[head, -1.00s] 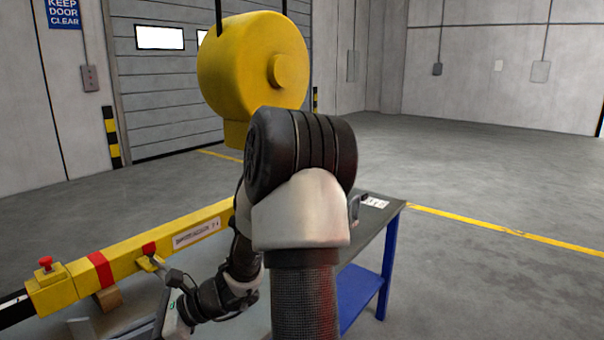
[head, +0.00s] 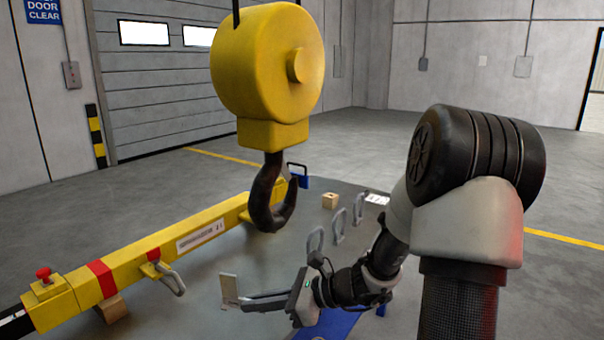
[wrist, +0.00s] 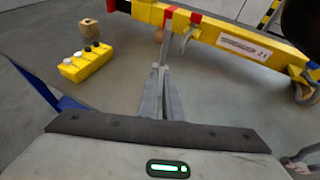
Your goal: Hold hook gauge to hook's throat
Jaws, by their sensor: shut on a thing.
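The dark crane hook (head: 258,202) hangs below a yellow hook block (head: 262,65), above the far side of the table. My gripper (head: 246,301) is shut on the hook gauge (head: 229,287), a small flat grey plate. The gauge is lower than the hook and to its left in the head view, clearly apart from it. In the wrist view the gauge (wrist: 168,38) shows nearly edge-on beyond the closed fingers. A dark curved shape at that view's top right corner appears to be part of the hook.
A yellow beam (head: 130,262) with red bands and shackles lies along the table's left side. Upright shackles (head: 338,225) and a wooden block (head: 330,200) stand right of the hook. The wrist view shows a yellow holder (wrist: 85,64) with several knobs. Bare tabletop (head: 205,272) lies left of the gauge.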

